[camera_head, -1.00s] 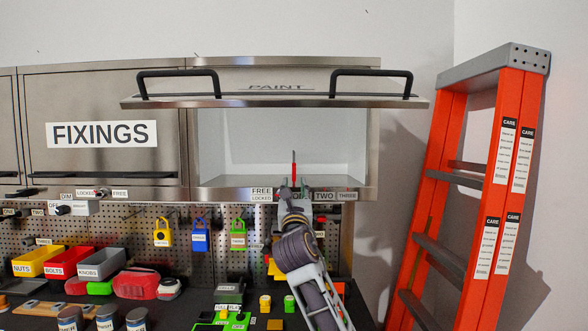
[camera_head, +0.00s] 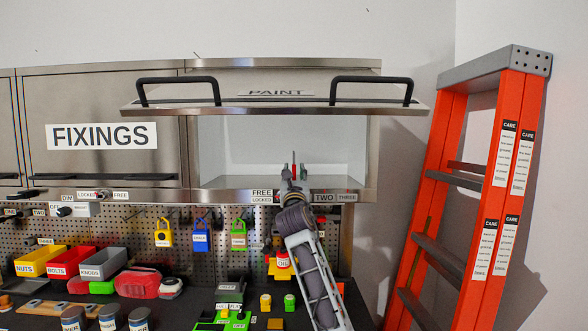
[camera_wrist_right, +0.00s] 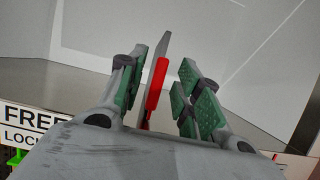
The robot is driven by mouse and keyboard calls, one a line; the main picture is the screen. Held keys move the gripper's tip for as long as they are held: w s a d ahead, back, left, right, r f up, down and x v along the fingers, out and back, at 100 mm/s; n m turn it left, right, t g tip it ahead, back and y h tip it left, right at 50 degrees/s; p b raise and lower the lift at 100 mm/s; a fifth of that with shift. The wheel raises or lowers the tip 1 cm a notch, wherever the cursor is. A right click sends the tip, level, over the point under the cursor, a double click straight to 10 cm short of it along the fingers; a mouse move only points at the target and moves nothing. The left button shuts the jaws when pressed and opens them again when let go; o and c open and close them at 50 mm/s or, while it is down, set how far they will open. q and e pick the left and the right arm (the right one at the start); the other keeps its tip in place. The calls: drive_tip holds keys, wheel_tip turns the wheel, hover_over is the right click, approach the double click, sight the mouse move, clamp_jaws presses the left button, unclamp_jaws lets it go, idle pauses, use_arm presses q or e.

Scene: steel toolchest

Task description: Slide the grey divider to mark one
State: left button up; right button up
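The grey divider (camera_wrist_right: 160,50) is a thin upright panel with a red strip (camera_wrist_right: 157,83) on its front edge, inside the open PAINT cabinet. In the head view the red strip (camera_head: 294,171) shows, with the panel nearly edge-on. My right gripper (camera_wrist_right: 164,65) is open, with green-padded fingers on either side of the divider. The left finger is close to it; a wider gap shows on the right. In the head view this gripper (camera_head: 293,173) is at the cabinet opening. Its arm hides the ONE label; the TWO label (camera_head: 325,197) is visible. My left gripper is not in view.
The raised PAINT door (camera_head: 275,103) with two black handles hangs above the opening. The cabinet floor's front lip carries FREE/LOCKED (camera_head: 262,196) and THREE (camera_head: 347,197) labels. An orange ladder (camera_head: 465,190) stands at the right. Padlocks and bins are below.

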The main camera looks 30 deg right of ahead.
sight(294, 171)
drive_tip(key=shift+p+x, duration=0.3)
drive_tip(key=shift+x, duration=1.2)
clamp_jaws()
